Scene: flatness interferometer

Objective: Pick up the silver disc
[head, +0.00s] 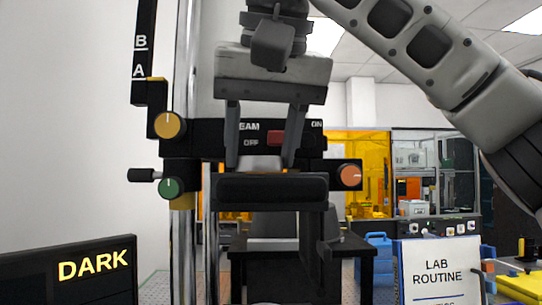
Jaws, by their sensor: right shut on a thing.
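My right gripper (261,158) hangs in the upper middle of the head view, in front of the black instrument, with its two fingers pointing down. It is shut on a small pale silver piece between the fingertips, which looks like the silver disc (262,163). Only a small part of the disc shows, just above a black block (272,187); I cannot tell whether it touches the block. My left gripper is not in view.
The instrument has a metal post (186,80), orange and green knobs (170,125) and a red switch. A black DARK sign (70,272) stands lower left. A LAB ROUTINE sheet (438,270) and a blue case (378,245) are at right.

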